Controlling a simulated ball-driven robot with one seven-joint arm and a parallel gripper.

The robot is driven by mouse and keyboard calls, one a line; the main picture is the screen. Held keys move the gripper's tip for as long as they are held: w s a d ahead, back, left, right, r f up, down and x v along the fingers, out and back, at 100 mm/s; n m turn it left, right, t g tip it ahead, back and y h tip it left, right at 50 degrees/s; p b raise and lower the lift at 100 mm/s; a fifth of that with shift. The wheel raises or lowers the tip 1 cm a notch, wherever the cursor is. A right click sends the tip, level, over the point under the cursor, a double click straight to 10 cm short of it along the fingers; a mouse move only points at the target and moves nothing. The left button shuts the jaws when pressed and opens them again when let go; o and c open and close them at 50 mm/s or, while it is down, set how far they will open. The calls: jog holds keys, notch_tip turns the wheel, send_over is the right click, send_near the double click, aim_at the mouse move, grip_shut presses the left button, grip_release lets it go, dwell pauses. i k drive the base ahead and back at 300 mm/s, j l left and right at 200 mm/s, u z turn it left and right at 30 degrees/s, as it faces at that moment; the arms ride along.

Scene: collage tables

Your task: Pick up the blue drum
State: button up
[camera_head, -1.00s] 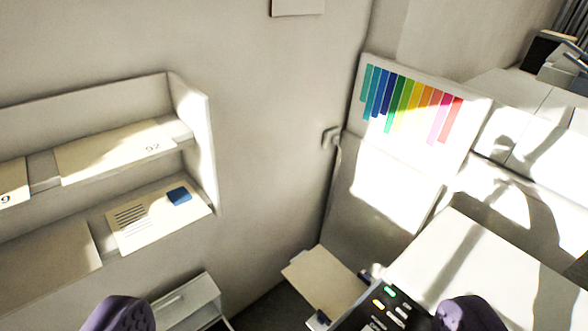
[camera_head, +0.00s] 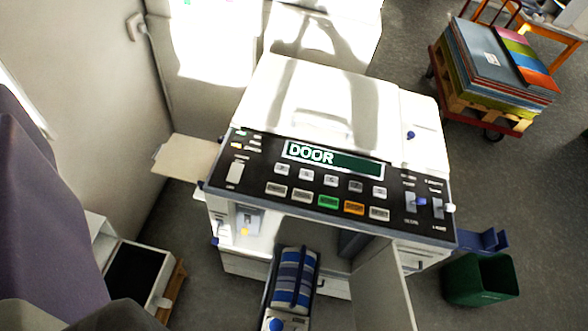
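The blue drum (camera_head: 293,279) is a blue cylinder with pale stripes in the lower middle. It sits in a dark rail frame that sticks out of the front of a white printer (camera_head: 310,98). A round blue knob (camera_head: 275,324) is at the frame's near end, cut by the bottom edge. The printer's front door (camera_head: 383,292) hangs open to the right of the drum. The printer's display reads DOOR. A large purple part of mine covers the left edge. No fingertips of my gripper show, and nothing of mine touches the drum.
A beige side tray (camera_head: 186,160) juts out on the printer's left. A low white unit with a dark opening (camera_head: 138,274) stands at lower left. A green bin (camera_head: 481,279) is at lower right. A loaded cart (camera_head: 490,70) stands at upper right, with clear floor between.

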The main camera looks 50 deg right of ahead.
aim_at(289, 296)
jog(key=k+l, duration=0.1)
jog(key=k, duration=0.4)
jog(key=k+z, duration=0.1)
jog(key=k, duration=0.4)
jog(key=k+l, duration=0.1)
jog(key=l, duration=0.4)
jog(key=k+l, duration=0.1)
jog(key=l, duration=0.4)
jog(key=j+z, duration=0.25)
jog(key=j, duration=0.25)
jog(key=j+z, duration=0.25)
jog(key=j, duration=0.3)
jog(key=j+z, duration=0.25)
jog(key=j, duration=0.25)
jog(key=j+z, duration=0.25)
jog(key=j, duration=0.3)
